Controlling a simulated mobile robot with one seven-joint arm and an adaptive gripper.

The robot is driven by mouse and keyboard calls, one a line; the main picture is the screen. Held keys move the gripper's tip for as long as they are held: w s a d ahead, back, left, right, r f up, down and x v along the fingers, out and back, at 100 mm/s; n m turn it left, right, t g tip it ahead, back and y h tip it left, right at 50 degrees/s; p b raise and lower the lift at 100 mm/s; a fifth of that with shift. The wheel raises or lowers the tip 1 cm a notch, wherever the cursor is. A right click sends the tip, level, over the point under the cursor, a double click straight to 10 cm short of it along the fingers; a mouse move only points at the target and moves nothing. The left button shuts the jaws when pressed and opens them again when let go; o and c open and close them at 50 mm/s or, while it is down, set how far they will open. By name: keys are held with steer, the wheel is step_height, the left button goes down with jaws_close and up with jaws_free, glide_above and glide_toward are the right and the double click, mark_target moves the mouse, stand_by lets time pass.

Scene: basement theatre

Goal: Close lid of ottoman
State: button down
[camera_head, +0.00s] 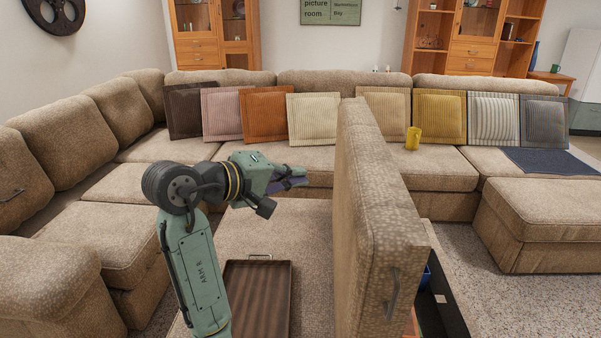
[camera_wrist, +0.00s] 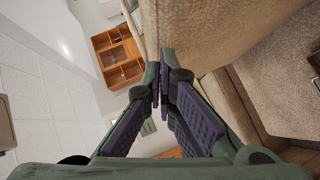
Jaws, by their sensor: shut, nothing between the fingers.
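The ottoman's lid (camera_head: 362,205) stands upright on edge in the head view, a thick tan cushioned panel with a dark handle (camera_head: 392,292) on its near end. The ottoman's open box (camera_head: 452,312) shows to the right of the lid, with blue and other items partly visible inside. My gripper (camera_head: 303,178) is to the left of the lid, apart from it, with its fingers pointing right toward it. The fingers are shut and empty. In the wrist view, the gripper (camera_wrist: 163,100) shows with its purple finger pads close together, and tan upholstery fills the upper right.
A brown ribbed tray (camera_head: 257,300) lies on the surface below my arm. A large tan sectional sofa (camera_head: 120,242) wraps the left and back, with several pillows. Carpet (camera_head: 540,300) is clear at right.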

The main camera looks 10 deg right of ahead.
steer(key=p, duration=0.1)
glide_toward(356, 176)
steer(key=w, duration=0.3)
steer(key=d, duration=0.1)
steer(key=d+f, duration=0.1)
steer(key=d, duration=0.1)
steer(key=shift+s+d+f+p, duration=0.2)
steer(key=shift+s+d+p, duration=0.05)
steer(key=shift+s+p, duration=0.15)
